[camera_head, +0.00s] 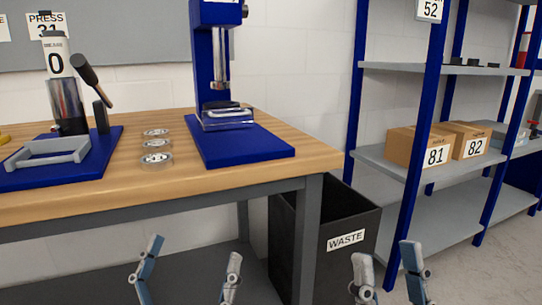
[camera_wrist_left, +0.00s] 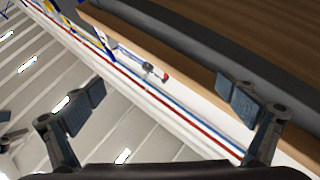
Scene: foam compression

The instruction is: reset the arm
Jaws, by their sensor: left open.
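My left gripper (camera_head: 188,272) shows at the bottom of the head view, with its two fingers wide apart and nothing between them. It also shows in the left wrist view (camera_wrist_left: 160,105), open and empty, with a table edge and wall behind it. My right gripper (camera_head: 389,276) is at the bottom right of the head view, in front of the waste bin side. Its two fingertips stand apart with nothing seen between them. Both grippers are in front of and below the tabletop, touching nothing that I can see. The arms themselves are mostly out of the picture.
The wooden workbench (camera_head: 110,203) bears a blue press (camera_head: 240,150), a lever device (camera_head: 66,105), a grey-handled blue plate (camera_head: 45,155) and several small round discs (camera_head: 156,158). A black waste bin (camera_head: 350,225) stands right of it. Blue shelving (camera_head: 385,165) with cardboard boxes (camera_head: 405,145) is further right.

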